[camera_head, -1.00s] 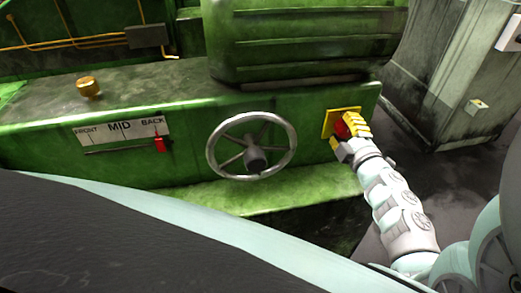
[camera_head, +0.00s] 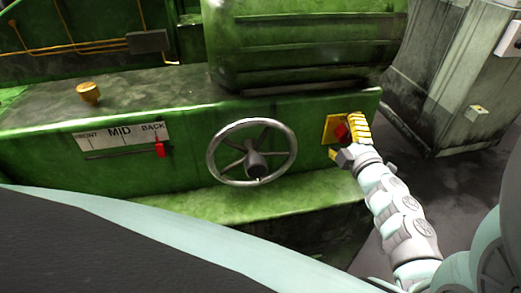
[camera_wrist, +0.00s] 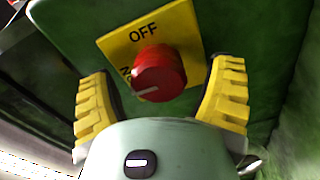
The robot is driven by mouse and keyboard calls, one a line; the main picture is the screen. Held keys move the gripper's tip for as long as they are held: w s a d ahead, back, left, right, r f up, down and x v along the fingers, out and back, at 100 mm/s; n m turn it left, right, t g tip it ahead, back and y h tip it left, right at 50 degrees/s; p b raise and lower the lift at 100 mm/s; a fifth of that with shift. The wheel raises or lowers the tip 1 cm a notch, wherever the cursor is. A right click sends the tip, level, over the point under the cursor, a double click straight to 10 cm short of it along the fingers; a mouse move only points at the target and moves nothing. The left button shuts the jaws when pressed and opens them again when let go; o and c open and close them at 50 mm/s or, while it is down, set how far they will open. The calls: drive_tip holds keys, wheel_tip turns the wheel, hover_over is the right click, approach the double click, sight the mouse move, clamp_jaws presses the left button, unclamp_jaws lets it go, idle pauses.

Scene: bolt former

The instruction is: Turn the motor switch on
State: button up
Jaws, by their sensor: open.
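The motor switch is a red round knob (camera_wrist: 158,74) on a yellow plate (camera_wrist: 188,38) fixed to the green machine. In the wrist view the plate reads OFF above the knob, and a partly hidden ON shows at its lower left. A pale line on the knob points to the left, toward the ON lettering. My gripper (camera_wrist: 163,100) is open, with one yellow finger on each side of the knob; I cannot tell whether they touch it. In the head view the red knob (camera_head: 341,132) shows beside my gripper (camera_head: 348,140), which partly covers the yellow plate (camera_head: 329,131).
A grey handwheel (camera_head: 252,152) is left of the switch on the machine front. A grey cabinet (camera_head: 430,100) stands to the right, past a floor gap.

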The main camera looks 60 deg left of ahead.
drive_tip(key=v, duration=1.2)
idle(0.4)
